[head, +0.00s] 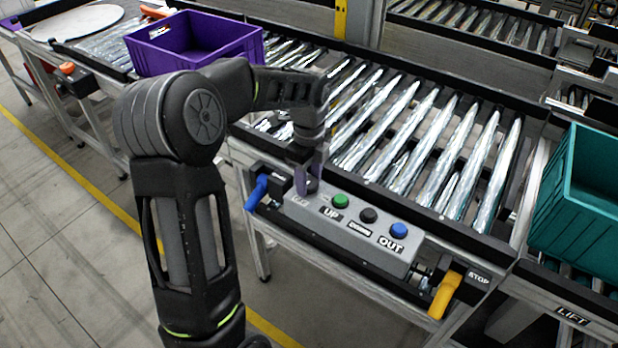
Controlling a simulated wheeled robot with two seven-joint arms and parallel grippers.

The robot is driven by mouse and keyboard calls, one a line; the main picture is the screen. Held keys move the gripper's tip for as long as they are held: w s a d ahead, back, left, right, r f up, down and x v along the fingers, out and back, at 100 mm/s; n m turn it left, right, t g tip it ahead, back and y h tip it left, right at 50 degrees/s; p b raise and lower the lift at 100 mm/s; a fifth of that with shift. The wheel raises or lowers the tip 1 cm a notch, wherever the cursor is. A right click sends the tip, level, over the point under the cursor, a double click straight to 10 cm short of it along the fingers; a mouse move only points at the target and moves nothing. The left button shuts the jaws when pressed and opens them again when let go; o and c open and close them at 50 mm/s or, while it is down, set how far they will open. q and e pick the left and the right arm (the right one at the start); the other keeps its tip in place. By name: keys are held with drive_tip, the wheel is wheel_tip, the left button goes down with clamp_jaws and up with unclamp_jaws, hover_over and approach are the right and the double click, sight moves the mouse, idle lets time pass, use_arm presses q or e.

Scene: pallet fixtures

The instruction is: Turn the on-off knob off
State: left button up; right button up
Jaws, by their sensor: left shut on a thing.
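My left gripper (307,176) reaches down over the left end of the grey control panel (372,247). Its fingers are shut on the on-off knob (310,186), a small dark knob mostly hidden between them. I cannot tell which way the knob is turned. To its right on the panel are a green button (340,201) over the label UP, a black button (368,215) over DOWN, and a blue button (399,230) over OUT. My right gripper is not in view.
A blue lever (256,192) sticks out left of the panel and a yellow lever (445,294) right of it, by STOP. Behind runs a roller conveyor (420,150) with a purple crate (195,45). A teal crate (582,195) stands at the right.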

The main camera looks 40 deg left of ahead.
sight(309, 181)
use_arm(q)
drive_tip(key=o, duration=1.4)
drive_tip(key=shift+c, duration=0.2)
drive_tip(key=shift+r, duration=0.15)
wheel_tip(309, 181, up, 8)
drive_tip(key=shift+f+b, duration=0.2)
drive_tip(key=shift+b, duration=0.2)
